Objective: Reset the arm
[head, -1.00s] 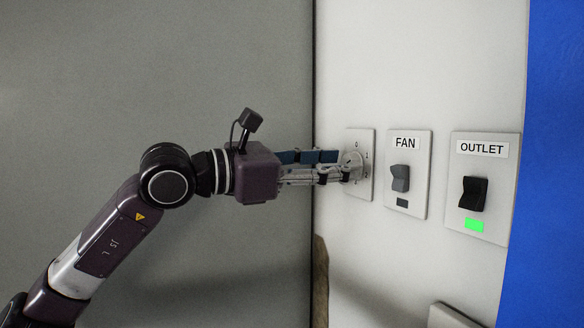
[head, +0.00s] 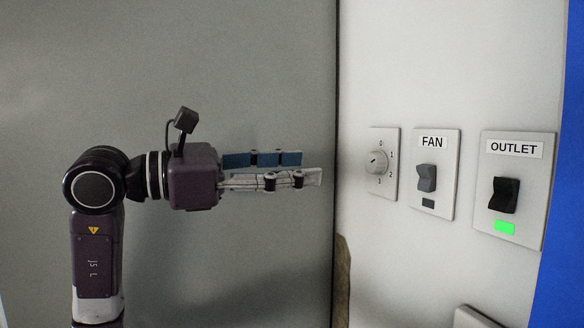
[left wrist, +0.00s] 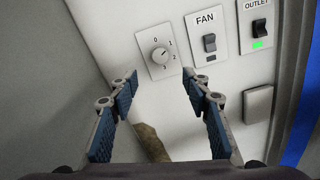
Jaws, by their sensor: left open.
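My left gripper (head: 311,168) is open and empty, left of the wall panel and apart from it. In the left wrist view its two blue-padded fingers (left wrist: 161,82) stand apart with nothing between them. A round dial (head: 377,163) on a white plate, marked with numbers, is on the panel, and it also shows in the left wrist view (left wrist: 160,55). My right gripper is not in view.
Right of the dial are a FAN switch (head: 426,178) with a dark indicator and an OUTLET switch (head: 504,195) with a lit green indicator. A blank plate (left wrist: 257,104) sits below them. A blue strip (head: 562,200) is at the far right. The grey area around my left arm is clear.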

